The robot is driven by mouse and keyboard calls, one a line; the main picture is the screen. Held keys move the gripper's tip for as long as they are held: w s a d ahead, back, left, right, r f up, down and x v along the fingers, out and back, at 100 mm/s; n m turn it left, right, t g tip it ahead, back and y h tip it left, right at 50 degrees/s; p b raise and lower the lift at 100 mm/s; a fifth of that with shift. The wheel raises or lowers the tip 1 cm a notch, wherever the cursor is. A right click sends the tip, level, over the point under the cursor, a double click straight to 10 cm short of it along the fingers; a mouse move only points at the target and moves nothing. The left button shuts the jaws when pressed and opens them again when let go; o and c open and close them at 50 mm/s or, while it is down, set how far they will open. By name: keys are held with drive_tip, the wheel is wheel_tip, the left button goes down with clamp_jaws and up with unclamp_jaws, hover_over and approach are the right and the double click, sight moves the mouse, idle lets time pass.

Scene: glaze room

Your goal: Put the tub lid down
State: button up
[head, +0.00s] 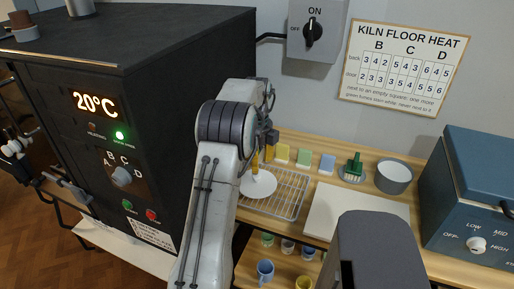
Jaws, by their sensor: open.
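The tub lid (258,186), a white disc, is at the left part of the wire rack (284,207) on the wooden bench. It appears to lie on the rack, though I cannot tell exactly how it rests. My gripper (262,163) is open just above and behind the lid, with its yellowish fingertips pointing down. My arm hides part of the lid's left surroundings. I cannot tell whether a fingertip touches the lid.
A round grey tub (393,178) stands right on the bench, beside a green brush (353,168) on a dish. A pale board (354,213) lies in front. The black kiln (120,110) is left, a blue heater box (475,190) right. Mugs (265,270) stand on the lower shelf.

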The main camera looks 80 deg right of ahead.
sight(257, 175)
drive_tip(key=shift+r, duration=2.75)
